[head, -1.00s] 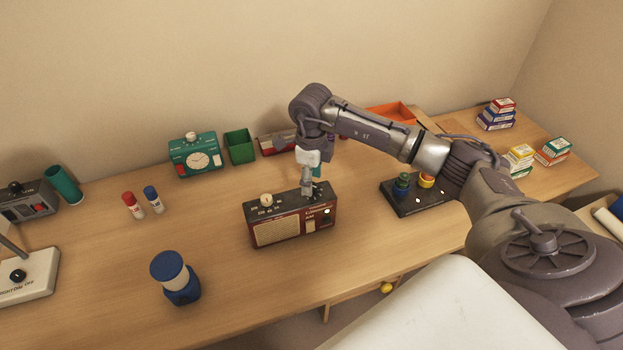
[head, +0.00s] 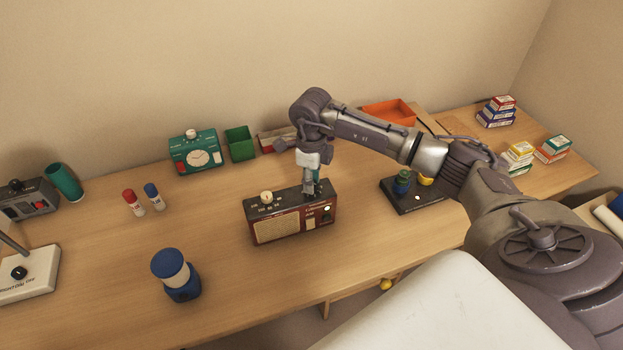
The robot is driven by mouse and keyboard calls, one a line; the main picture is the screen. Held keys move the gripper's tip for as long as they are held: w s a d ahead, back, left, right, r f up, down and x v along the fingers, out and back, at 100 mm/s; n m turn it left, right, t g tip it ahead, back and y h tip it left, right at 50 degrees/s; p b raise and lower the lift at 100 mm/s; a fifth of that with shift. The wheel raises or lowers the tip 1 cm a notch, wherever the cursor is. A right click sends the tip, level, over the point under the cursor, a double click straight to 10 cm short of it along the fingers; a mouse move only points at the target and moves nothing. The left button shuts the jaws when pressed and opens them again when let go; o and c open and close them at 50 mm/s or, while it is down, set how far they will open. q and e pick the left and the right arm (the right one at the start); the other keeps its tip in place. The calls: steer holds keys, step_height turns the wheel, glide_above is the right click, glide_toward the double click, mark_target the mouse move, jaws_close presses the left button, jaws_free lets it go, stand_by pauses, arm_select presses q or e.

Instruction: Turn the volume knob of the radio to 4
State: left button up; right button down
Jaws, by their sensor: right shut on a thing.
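The radio (head: 290,228) is dark red and black with a pale speaker grille, and stands upright on the desk. A cream knob (head: 266,197) is in plain sight on the left of its top. My right gripper (head: 311,192) points down at the right end of the radio's top. It is shut on a knob there, which the fingers mostly hide. I cannot read the dial marks or the knob's setting. My left gripper is not in view.

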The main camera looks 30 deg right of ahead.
steer(key=m+b, duration=0.1)
steer(key=m, duration=0.3)
steer(key=shift+m, duration=0.4)
steer(key=m, duration=0.6)
steer(key=shift+m+b, duration=0.3)
steer(key=shift+b, duration=0.05)
steer(key=m, duration=0.6)
steer(key=m+p, duration=0.1)
steer(key=m, duration=0.5)
steer(key=shift+m, duration=0.3)
steer(key=c, duration=0.9)
jaws_free()
